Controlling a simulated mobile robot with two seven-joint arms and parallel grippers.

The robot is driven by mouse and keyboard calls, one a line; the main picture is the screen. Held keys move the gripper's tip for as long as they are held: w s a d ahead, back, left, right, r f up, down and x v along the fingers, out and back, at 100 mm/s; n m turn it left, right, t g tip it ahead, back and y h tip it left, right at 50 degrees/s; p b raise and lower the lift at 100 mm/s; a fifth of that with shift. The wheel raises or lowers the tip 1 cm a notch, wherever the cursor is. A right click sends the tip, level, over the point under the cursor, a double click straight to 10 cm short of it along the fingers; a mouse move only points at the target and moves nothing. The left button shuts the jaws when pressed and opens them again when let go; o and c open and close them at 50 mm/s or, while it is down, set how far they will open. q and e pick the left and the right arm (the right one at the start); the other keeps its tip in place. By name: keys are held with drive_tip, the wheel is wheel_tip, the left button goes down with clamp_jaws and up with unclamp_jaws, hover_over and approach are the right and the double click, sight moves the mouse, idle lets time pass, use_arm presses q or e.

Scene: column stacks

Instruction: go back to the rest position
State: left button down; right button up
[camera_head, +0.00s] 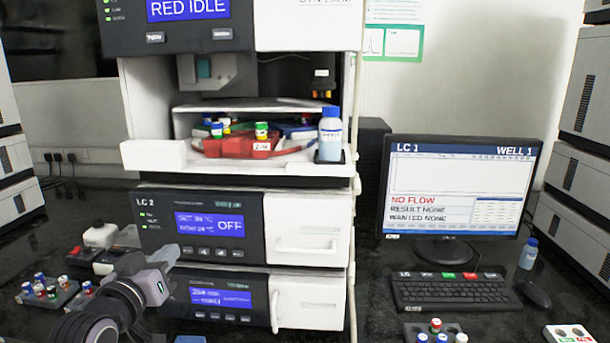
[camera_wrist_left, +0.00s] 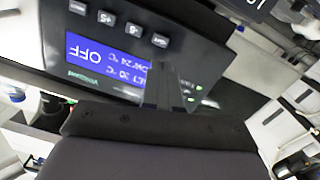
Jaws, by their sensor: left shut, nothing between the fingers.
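My left arm comes in from the lower left in the head view. Its gripper (camera_head: 168,256) is in front of the lower left of the LC 2 module (camera_head: 262,232), near its front panel. In the left wrist view the narrow dark fingers (camera_wrist_left: 165,84) are together and empty. Behind them the LC 2 panel (camera_wrist_left: 205,62) appears upside down, with its blue display reading OFF. I cannot tell whether the fingertips touch the panel. My right gripper does not show in either view.
Above, an open bay holds a red vial tray (camera_head: 238,146) and a blue-capped bottle (camera_head: 330,135). A vial rack (camera_head: 48,292) sits at lower left. At right stand a monitor (camera_head: 458,190) reading NO FLOW, a keyboard (camera_head: 455,292), a mouse (camera_head: 534,295) and a small bottle (camera_head: 528,254).

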use_arm(q)
drive_tip(key=s+d+f+m+g+p, duration=0.1)
drive_tip(key=s+f+g, duration=0.1)
drive_tip(key=s+f, duration=0.5)
drive_tip(key=s+d+f+g, duration=0.1)
drive_tip(key=s+f, duration=0.2)
drive_tip(key=f, duration=0.8)
drive_tip(key=s+d+f+m+g, duration=0.1)
drive_tip(key=s+f+g, duration=0.1)
drive_tip(key=s+f, duration=0.4)
drive_tip(key=s+d+f+m+g+p, duration=0.1)
drive_tip(key=s+f, duration=0.5)
drive_tip(key=s, duration=0.6)
drive_tip(key=shift+d+f+g, duration=0.15)
drive_tip(key=shift+f+g, duration=0.2)
drive_tip(key=shift+g, duration=0.05)
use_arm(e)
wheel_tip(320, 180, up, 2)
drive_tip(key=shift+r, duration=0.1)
